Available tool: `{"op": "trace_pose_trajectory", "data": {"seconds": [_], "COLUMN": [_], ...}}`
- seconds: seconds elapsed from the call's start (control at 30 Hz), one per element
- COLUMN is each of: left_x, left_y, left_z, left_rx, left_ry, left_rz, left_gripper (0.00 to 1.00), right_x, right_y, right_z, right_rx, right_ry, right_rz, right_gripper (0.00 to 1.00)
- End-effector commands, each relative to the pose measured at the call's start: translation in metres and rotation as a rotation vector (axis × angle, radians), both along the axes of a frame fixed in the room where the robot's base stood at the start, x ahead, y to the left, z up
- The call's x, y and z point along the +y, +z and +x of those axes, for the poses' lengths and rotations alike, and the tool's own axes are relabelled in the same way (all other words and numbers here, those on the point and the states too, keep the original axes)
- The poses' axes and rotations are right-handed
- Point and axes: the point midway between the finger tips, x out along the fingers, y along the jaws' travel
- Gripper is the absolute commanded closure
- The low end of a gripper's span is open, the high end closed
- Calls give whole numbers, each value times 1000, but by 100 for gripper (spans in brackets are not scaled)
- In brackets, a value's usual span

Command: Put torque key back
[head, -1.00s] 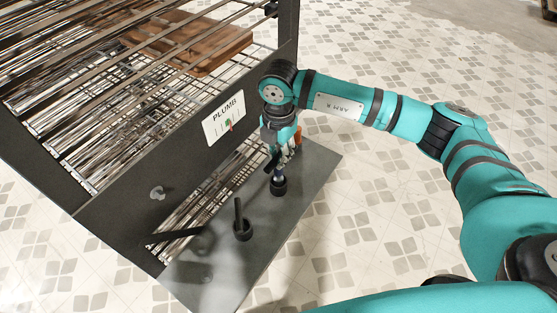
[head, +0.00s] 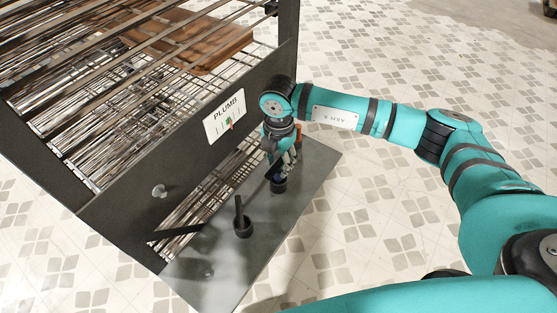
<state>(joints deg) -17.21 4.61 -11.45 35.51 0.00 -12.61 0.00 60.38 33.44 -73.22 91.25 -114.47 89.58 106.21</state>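My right gripper (head: 281,163) points down close above a black cup-like holder (head: 279,185) on the dark base plate. It looks shut on the torque key (head: 278,177), of which a small dark blue part shows between the fingertips and the cup. The fingers hide most of the key, and I cannot tell how deep it sits in the cup. An orange part (head: 298,132) shows just right of the fingers; I cannot tell what it belongs to. My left gripper is not in view.
A second black holder (head: 243,228) with an upright dark rod stands nearer on the base plate (head: 225,270). A dark rack panel with a PLUMB gauge (head: 224,118) rises left of my gripper. Brown curved boards (head: 215,45) lie in the rack. Tiled floor is free at right.

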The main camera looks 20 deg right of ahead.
Motion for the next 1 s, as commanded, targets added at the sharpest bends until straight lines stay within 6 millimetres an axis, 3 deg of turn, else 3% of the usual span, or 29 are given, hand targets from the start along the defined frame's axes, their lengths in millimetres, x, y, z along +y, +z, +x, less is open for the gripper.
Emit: {"op": "trace_pose_trajectory", "data": {"seconds": [0.13, 0.27, 0.73, 1.0], "left_x": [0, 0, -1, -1], "left_y": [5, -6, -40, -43], "left_z": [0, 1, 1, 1], "left_rx": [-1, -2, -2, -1], "left_ry": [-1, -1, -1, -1], "left_rz": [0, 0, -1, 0], "left_gripper": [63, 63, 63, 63], "right_x": [0, 0, 0, 0], "right_y": [5, 17, 108, 124], "right_z": [0, 2, 0, -1], "right_rx": [-1, -7, -4, 0], "right_ry": [0, -1, -1, 0], "right_rz": [1, 1, 0, 0], "right_gripper": [63, 63, 63, 63]}}
